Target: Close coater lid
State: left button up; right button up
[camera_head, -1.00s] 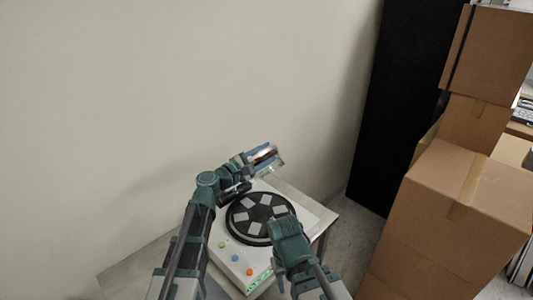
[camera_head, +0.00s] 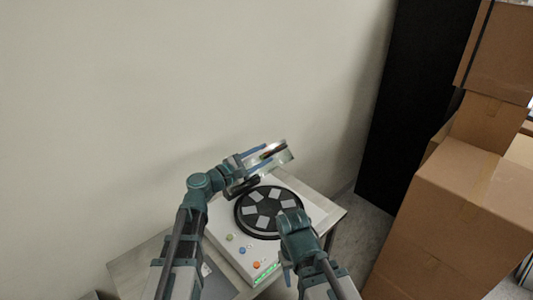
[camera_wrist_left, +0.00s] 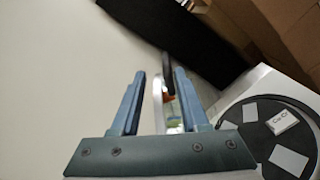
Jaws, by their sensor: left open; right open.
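The coater (camera_head: 226,241) is a white box with several coloured buttons on its front. Its black round plate (camera_head: 247,223) carries several pale square pieces. It also shows at the right of the left wrist view (camera_wrist_left: 243,155). The clear, shiny lid (camera_head: 280,155) stands raised at the coater's back. My left gripper (camera_head: 256,157) is open at the lid. In the left wrist view, the lid's edge (camera_wrist_left: 159,105) shows between the spread blue fingers (camera_wrist_left: 157,78); contact cannot be told. My right gripper (camera_head: 288,262) is low, by the coater's front right; its fingers are mostly hidden.
The coater stands on a grey table (camera_head: 135,268) against a pale wall (camera_head: 150,100). Cardboard boxes (camera_head: 450,220) are stacked at the right, with a tall black panel (camera_head: 415,100) behind them. Bare floor shows between table and boxes.

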aim_at(265, 153)
pick_arm(q)
jog(key=v, duration=1)
dwell(0.7)
jog(key=shift+w+r, duration=0.1)
jog(key=shift+w, duration=0.25)
jog(key=c, duration=0.4)
jog(key=w+m+g, duration=0.1)
jog(key=w+m, duration=0.1)
jog(key=m, duration=0.1)
jog(key=w+a+m+g+h+p, duration=0.1)
jog(key=w+m, duration=0.2)
jog(key=m, duration=0.1)
jog(key=w+a+m+g+h, duration=0.1)
jog(key=w+m, duration=0.2)
jog(key=shift+a+r+m, duration=0.25)
jog(key=shift+r+m, duration=0.05)
grip_shut()
jog(key=shift+w+a+m+g, duration=0.15)
jog(key=shift+m+g, duration=0.25)
jog(key=shift+m, duration=0.3)
jog(key=x, duration=1)
jog(key=shift+d+r, duration=0.1)
jog(key=shift+d, duration=0.15)
jog(key=shift+s+d, duration=0.4)
jog(key=shift+s, duration=0.2)
jog(key=shift+s+d, duration=0.35)
jog(key=shift+s, duration=0.25)
jog(key=shift+s+d+f, duration=0.2)
jog(key=shift+s+d, duration=0.15)
jog(key=shift+d, duration=0.05)
